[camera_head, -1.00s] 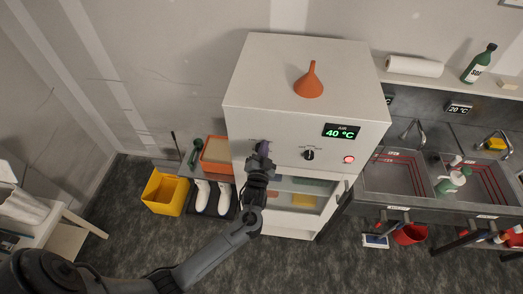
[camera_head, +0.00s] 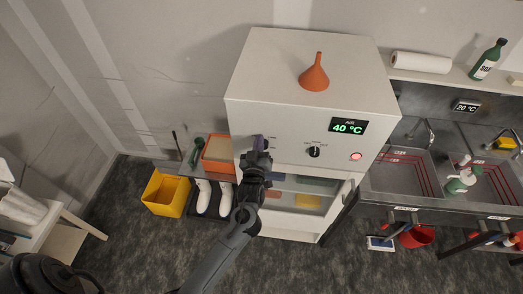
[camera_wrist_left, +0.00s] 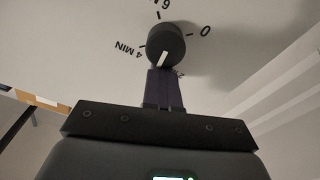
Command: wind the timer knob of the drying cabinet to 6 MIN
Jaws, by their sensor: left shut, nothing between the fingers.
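The drying cabinet (camera_head: 300,70) is a white box with a green 40 °C display and a glazed lower front. In the left wrist view its timer knob (camera_wrist_left: 166,40) is a round dark knob with a white pointer. Labels 0, 6, 4 MIN and a partly hidden 2 ring it. The pointer is turned toward the lower side, between 4 MIN and the 2. My left gripper (camera_head: 258,144) is at the left of the cabinet's front panel, mostly hiding the knob in the head view. Its fingers (camera_wrist_left: 163,88) are shut and empty, tips at the knob's lower edge; contact is unclear.
A second black knob (camera_head: 314,151) and a lit red button (camera_head: 356,156) are on the same panel. An orange funnel (camera_head: 314,75) stands on top. A yellow bin (camera_head: 165,193) and white boots (camera_head: 213,199) are left, a sink (camera_head: 400,173) right.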

